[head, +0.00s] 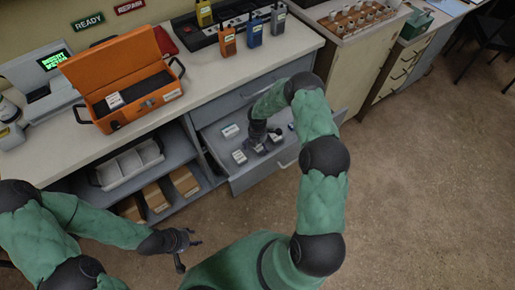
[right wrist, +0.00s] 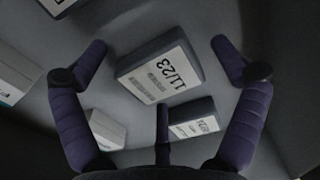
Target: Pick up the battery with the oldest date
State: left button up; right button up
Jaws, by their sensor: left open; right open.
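My right gripper (head: 262,138) is open, reaching down into an open drawer (head: 240,182) holding several small dark batteries with white labels. In the right wrist view, a battery labelled 11/23 (right wrist: 160,75) lies between and beyond the open fingers (right wrist: 160,52); I cannot tell whether they touch it. A second battery (right wrist: 192,118) lies below it, its date too small to read surely. Other batteries show at the left (right wrist: 16,72) and lower left (right wrist: 108,130), their dates not readable. In the head view, batteries (head: 231,130) (head: 239,157) lie left of the gripper. My left gripper (head: 182,248) is open and empty, low in front of the shelves.
An open orange case (head: 128,97) stands on the counter (head: 206,75), with a small white-labelled item inside. Radios (head: 228,42) stand near a black charger (head: 210,38). The floor at right is clear.

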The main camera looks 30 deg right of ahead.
jog(key=c, duration=1.6)
jog(key=shift+r, duration=0.1)
